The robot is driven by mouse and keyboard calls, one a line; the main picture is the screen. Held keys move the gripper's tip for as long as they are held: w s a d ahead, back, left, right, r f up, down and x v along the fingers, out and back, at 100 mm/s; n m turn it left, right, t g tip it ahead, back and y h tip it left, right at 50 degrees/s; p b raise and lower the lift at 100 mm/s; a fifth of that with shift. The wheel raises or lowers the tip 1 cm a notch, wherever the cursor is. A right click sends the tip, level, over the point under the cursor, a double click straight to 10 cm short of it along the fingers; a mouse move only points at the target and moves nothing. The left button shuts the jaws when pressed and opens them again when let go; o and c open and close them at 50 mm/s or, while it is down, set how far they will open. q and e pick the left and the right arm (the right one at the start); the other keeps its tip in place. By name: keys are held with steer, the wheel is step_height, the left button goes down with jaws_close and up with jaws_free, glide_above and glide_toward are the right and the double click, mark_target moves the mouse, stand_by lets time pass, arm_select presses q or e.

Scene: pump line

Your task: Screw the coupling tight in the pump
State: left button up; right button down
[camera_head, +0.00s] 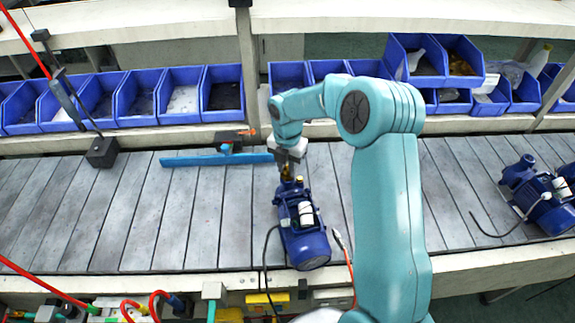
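A blue pump (303,238) lies on the grey slatted line in the middle of the view, with a white label on its body. A small brass-coloured coupling (286,172) stands at the pump's far end. My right gripper (287,166) points down right over that end, with its fingertips at the coupling. It looks shut on the coupling, though the fingers are small here. Whether the coupling is fully seated cannot be seen. My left gripper is out of view.
A second blue pump (540,196) lies at the right. A blue bar (205,160) lies left of my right gripper. A black stand (102,152) is farther left. Blue bins (180,98) line the back. Cables and tools lie along the front edge.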

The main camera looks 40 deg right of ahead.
steer(key=shift+f+m+b, duration=0.2)
steer(key=shift+m+b, duration=0.2)
steer(key=shift+m, duration=0.4)
steer(key=shift+r+m, duration=0.15)
steer(key=shift+m, duration=0.75)
steer(key=shift+m+b, duration=0.6)
steer(key=shift+m, duration=1.1)
steer(key=shift+m+b, duration=0.4)
steer(key=shift+m, duration=1.4)
